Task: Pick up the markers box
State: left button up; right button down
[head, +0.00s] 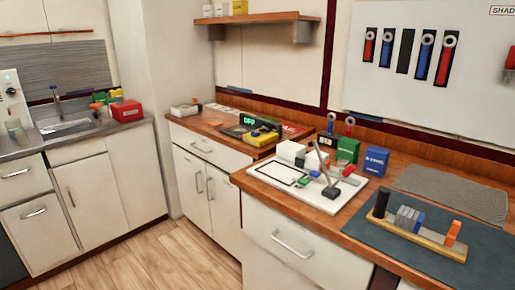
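I cannot tell for sure which item is the markers box. A blue box (375,162) with small white lettering, too blurred to read, stands upright on the wooden counter right of centre. A green box (347,150) stands just left of it and behind. A red box (127,111) with a small pale label sits on the grey counter at the left, near the sink. Neither of my grippers is in view.
A white board (335,201) with small blocks and a grey angled piece lies in front of the blue box. A dark mat (470,255) carries a wooden rack (430,243) at right. A wall shelf (257,18) hangs above. Wooden floor (165,262) is clear at lower left.

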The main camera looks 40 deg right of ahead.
aim_at(349, 149)
jog(key=u, duration=0.3)
jog(key=i, duration=3.05)
jog(key=z, duration=4.1)
